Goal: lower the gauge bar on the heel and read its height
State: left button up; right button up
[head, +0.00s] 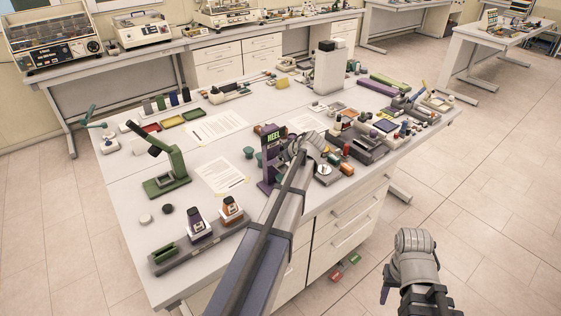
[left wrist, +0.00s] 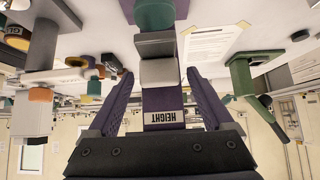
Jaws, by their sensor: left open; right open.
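The purple heel gauge stand (head: 269,170) stands upright near the table's right front edge, with a "HEEL" sign on top. In the left wrist view it appears upside down with a "HEIGHT" label (left wrist: 164,117), a pale grey block (left wrist: 160,72) and a teal round part (left wrist: 154,13). My left gripper (left wrist: 157,74) is open, its purple fingers on either side of the stand; I cannot tell whether they touch it. In the head view my left arm hides its fingers. My right gripper (head: 387,288) is open over the floor, right of the table, away from the gauge.
A green press (head: 168,168) stands left of the gauge, with a paper sheet (head: 220,176) between. A grey rack (head: 198,246) with shoe-like pieces lies at the front. Several small parts and blocks crowd the right side. A white machine (head: 329,68) stands behind.

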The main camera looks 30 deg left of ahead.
pick_arm(q)
jog(key=shift+c, duration=0.2)
grip_shut()
dwell(0.4)
